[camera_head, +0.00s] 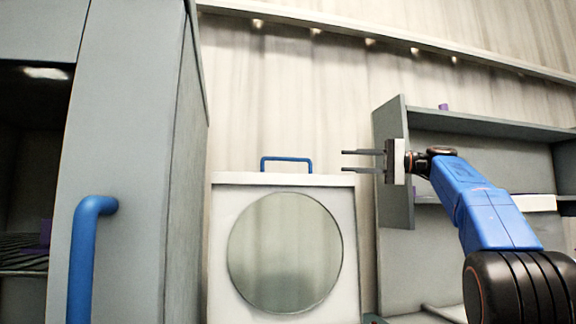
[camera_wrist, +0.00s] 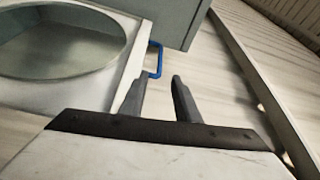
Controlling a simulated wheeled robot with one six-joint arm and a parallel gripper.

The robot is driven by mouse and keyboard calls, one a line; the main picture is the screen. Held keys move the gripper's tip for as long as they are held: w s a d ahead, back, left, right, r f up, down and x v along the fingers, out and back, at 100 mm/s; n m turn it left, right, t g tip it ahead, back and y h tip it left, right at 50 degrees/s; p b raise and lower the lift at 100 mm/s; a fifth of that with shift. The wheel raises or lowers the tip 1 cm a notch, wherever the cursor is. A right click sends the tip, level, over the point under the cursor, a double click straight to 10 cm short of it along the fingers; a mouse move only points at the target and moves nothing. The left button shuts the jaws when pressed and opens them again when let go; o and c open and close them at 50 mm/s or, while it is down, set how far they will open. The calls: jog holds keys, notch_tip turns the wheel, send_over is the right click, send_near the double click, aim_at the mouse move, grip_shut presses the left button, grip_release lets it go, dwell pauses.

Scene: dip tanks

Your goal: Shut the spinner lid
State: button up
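The spinner lid (camera_head: 217,240) is a pale panel with a large round grey window, and it appears to stand upright, face toward me. A blue bar handle (camera_head: 286,160) is on its top edge. In the wrist view the lid (camera_wrist: 131,57) is at upper left, with its handle (camera_wrist: 153,59) just beyond my fingertips. My gripper (camera_head: 346,161) is to the right of the handle in the head view, at about its height. Its two fingers (camera_wrist: 155,80) are apart with nothing between them, not touching the handle. The spinner's body below the lid is not clearly visible.
A tall grey cabinet (camera_head: 140,180) with a blue vertical handle (camera_head: 85,250) stands at the left, its dark inside showing. A grey shelf unit (camera_head: 393,165) is behind my arm at the right. Bare pale wall (camera_head: 290,100) shows above the lid.

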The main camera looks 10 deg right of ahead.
aim_at(292, 160)
jog(key=x, duration=1.7)
jog(key=shift+w+a+r, duration=0.1)
jog(key=shift+w+a, duration=0.1)
jog(key=shift+w, duration=0.3)
grip_shut()
